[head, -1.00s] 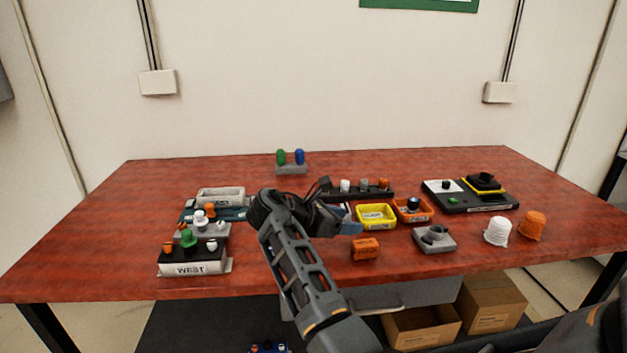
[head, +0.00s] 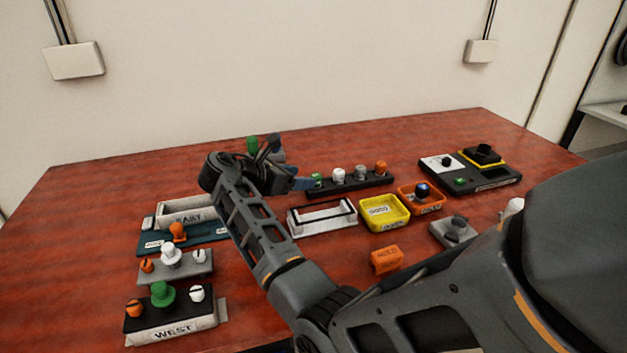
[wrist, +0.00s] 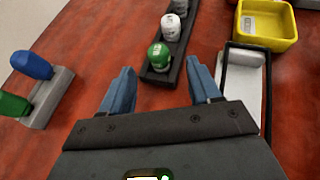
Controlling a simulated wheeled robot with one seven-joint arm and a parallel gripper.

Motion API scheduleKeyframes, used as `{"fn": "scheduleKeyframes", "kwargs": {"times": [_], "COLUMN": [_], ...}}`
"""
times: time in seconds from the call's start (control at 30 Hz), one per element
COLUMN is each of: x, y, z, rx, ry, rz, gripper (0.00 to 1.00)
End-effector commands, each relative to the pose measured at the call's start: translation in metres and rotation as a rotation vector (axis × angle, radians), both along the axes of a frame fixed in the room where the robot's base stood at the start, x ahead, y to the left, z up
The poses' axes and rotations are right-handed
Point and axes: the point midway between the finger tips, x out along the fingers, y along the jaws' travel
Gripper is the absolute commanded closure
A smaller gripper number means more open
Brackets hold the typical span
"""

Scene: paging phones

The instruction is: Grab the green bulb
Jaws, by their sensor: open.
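A small rounded green bulb (head: 317,180) stands at the left end of a black rack (head: 350,187) on the red table. In the wrist view the green bulb (wrist: 158,55) is just ahead, between the lines of my two blue fingers. My gripper (wrist: 160,88) is open and empty, and its fingertips are apart from the bulb. In the head view my gripper (head: 292,178) is close to the left of the rack, and part of it is hidden. A second green piece (head: 252,145) stands behind my wrist, with a blue one (wrist: 32,65) in the same grey block (wrist: 50,98).
The rack also holds white, grey and orange bulbs. A white tray (head: 322,217), a yellow bin (head: 384,213) and an orange bin (head: 421,197) stand nearby. At front left, the WEST block (head: 175,328) carries a green knob (head: 162,295).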

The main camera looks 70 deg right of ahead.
Motion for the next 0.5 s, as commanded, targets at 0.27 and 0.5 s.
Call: {"fn": "scheduleKeyframes", "kwargs": {"times": [0.27, 0.5], "x": [-0.012, -0.017], "y": [-0.03, -0.041], "z": [-0.02, -0.026], "rx": [0.002, 0.001], "ry": [0.002, 0.0], "rz": [-0.002, 0.0], "gripper": [0.38, 0.38]}}
